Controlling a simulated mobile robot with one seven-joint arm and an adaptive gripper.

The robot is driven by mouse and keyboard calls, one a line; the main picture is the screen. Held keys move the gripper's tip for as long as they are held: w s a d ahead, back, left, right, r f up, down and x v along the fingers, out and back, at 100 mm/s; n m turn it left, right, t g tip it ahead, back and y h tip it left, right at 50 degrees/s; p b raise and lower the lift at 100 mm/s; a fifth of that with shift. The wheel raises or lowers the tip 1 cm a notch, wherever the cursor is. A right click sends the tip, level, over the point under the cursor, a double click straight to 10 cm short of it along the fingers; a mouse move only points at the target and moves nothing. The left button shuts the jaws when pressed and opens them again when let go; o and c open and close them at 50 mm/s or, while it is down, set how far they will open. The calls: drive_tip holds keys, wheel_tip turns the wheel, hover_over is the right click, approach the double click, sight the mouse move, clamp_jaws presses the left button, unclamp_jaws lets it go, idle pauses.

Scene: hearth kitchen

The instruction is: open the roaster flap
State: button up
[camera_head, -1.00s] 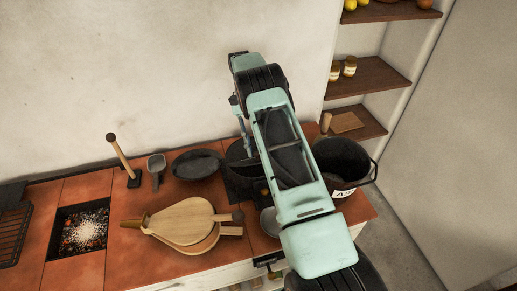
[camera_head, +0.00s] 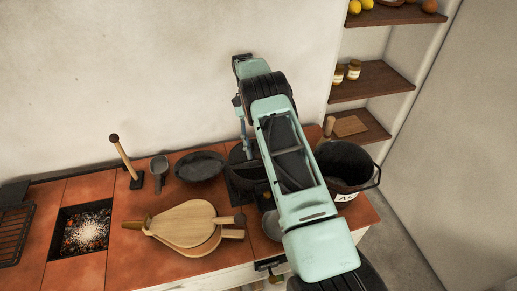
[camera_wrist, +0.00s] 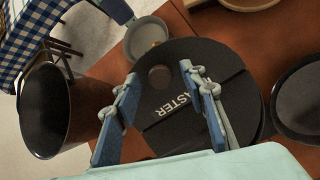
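The roaster (camera_wrist: 200,125) is a round black drum with a flat top, seen from above in the wrist view. Pale lettering on it reads "ASTER", with the start hidden behind a finger. A brown round knob (camera_wrist: 160,77) sits near its edge. The flap's outline is hard to tell; a seam crosses the top. In the head view the roaster (camera_head: 240,178) is partly hidden by my arm. My gripper (camera_wrist: 165,102) is open and empty, its blue-grey fingers spread above the roaster top with the knob between and beyond them. Contact is not visible.
A black bucket (camera_head: 345,165) stands right of the roaster. A dark pan (camera_head: 199,166) is to its left, bellows (camera_head: 185,223) in front left, a small grey bowl (camera_wrist: 147,38) near the counter edge. A mallet-like tool (camera_head: 124,160) stands upright. Shelves (camera_head: 372,84) rise at right.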

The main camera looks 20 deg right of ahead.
wheel_tip(320, 180, up, 10)
idle(0.6)
drive_tip(key=shift+c, duration=0.7)
